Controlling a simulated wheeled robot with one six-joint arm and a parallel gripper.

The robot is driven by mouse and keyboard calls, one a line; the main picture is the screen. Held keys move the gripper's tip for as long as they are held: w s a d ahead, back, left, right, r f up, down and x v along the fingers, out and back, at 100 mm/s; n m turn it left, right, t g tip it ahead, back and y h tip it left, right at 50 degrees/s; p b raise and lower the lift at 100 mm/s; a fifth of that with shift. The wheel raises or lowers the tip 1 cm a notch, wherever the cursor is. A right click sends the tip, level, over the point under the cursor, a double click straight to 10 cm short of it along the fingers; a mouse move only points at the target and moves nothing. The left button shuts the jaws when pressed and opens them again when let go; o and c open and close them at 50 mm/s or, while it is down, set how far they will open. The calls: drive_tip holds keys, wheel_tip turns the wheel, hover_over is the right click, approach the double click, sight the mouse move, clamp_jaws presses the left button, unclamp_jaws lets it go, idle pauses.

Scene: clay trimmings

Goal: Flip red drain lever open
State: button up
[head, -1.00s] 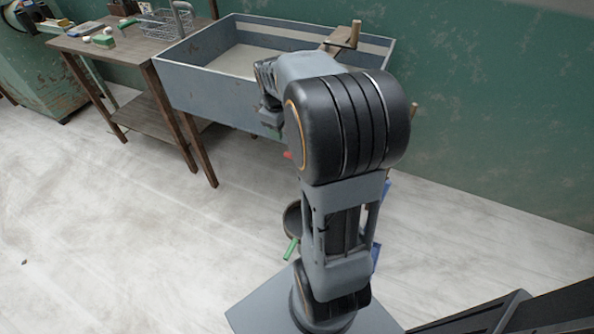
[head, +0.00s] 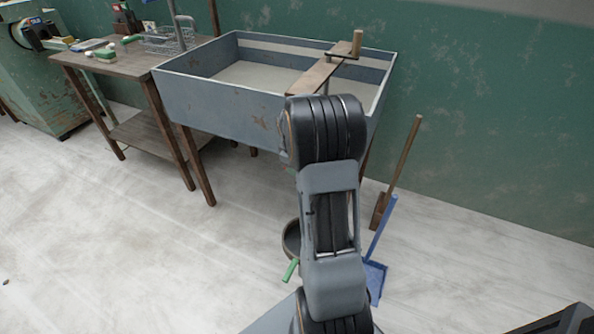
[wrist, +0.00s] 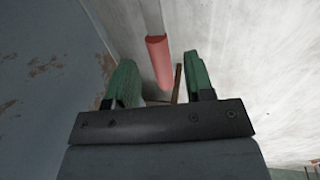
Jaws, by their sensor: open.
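The red drain lever (wrist: 160,60) shows in the wrist view as a rounded red grip on a pale rod, up and ahead of my gripper. My gripper (wrist: 162,78) is open, its two green fingers spread on either side of the lever's lower end in the picture. I cannot tell whether the lever lies between the fingers or beyond them, and I see no clear contact. In the head view my arm hides the lever and the gripper. The grey-blue sink (head: 215,95) stands on wooden legs behind my arm.
A wooden board (head: 313,78) lies across the sink. A wooden table (head: 130,64) with a wire basket (head: 168,40) adjoins its left. A dark bucket (head: 291,238), a blue dustpan (head: 376,275) and a broom (head: 402,160) are near my arm. The floor at left is clear.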

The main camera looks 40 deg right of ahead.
drive_tip(key=shift+w+d+f, duration=0.1)
drive_tip(key=shift+d+f, duration=0.05)
drive_tip(key=shift+f, duration=0.75)
clamp_jaws()
